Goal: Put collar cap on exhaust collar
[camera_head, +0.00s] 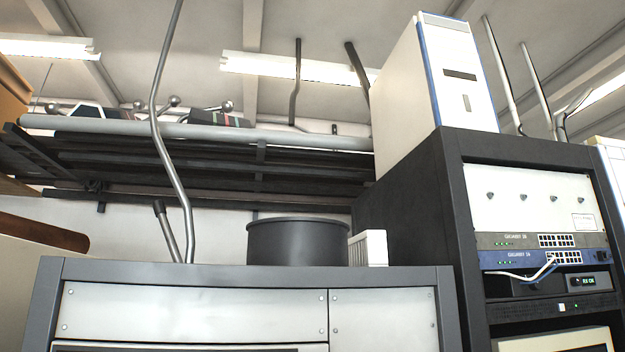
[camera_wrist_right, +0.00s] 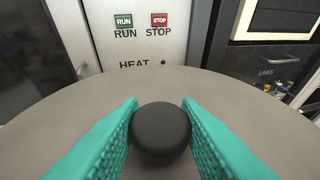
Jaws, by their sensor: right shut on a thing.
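The collar cap (camera_wrist_right: 245,112) is a wide, flat grey-brown disc filling the lower part of the right wrist view, with a round black knob (camera_wrist_right: 160,135) on top. My right gripper (camera_wrist_right: 160,106) has teal ridged fingers on both sides of this knob and is shut on it. The cap's underside and near edge are out of view. The exhaust collar (camera_head: 297,243) appears to be the dark, short upright cylinder on top of the grey rack in the head view. Neither gripper shows in the head view, so the cap's position relative to the collar cannot be told.
The grey rack (camera_head: 190,306) stands in front, with a small white ribbed block (camera_head: 369,248) beside the collar. Bent pipes (camera_head: 165,130) rise behind it. A taller black rack (camera_head: 405,195) stands right. Beyond the cap is a panel (camera_wrist_right: 140,48) with RUN and STOP buttons.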

